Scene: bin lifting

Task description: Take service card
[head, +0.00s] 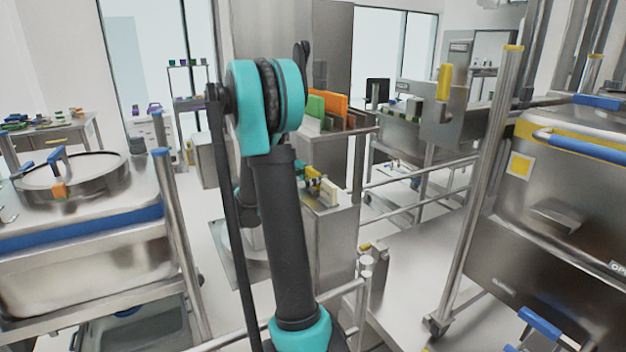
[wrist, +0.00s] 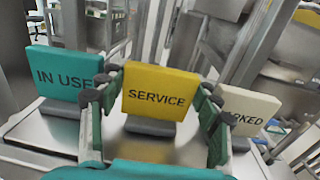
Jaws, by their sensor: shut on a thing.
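The yellow service card (wrist: 160,90), lettered SERVICE, stands upright in the middle of the wrist view. Its lower edge is at a dark grey holder (wrist: 150,126); I cannot tell whether it is still seated there. My gripper (wrist: 161,97) is shut on the card, with one finger at each side edge. A teal card (wrist: 66,76) reading IN USE stands to the left, and a cream card (wrist: 246,108), its lettering partly hidden by a finger, stands to the right. In the head view the yellow card (head: 314,174) is small and partly covered, and my arm hides most of the gripper.
The cards stand on a steel cabinet (head: 335,240). Behind it are upright green and orange boards (head: 334,104). A round-lidded steel vessel (head: 75,178) is at the left, and a large steel bin (head: 575,180) on a frame is at the right. Rails run close beside the cabinet.

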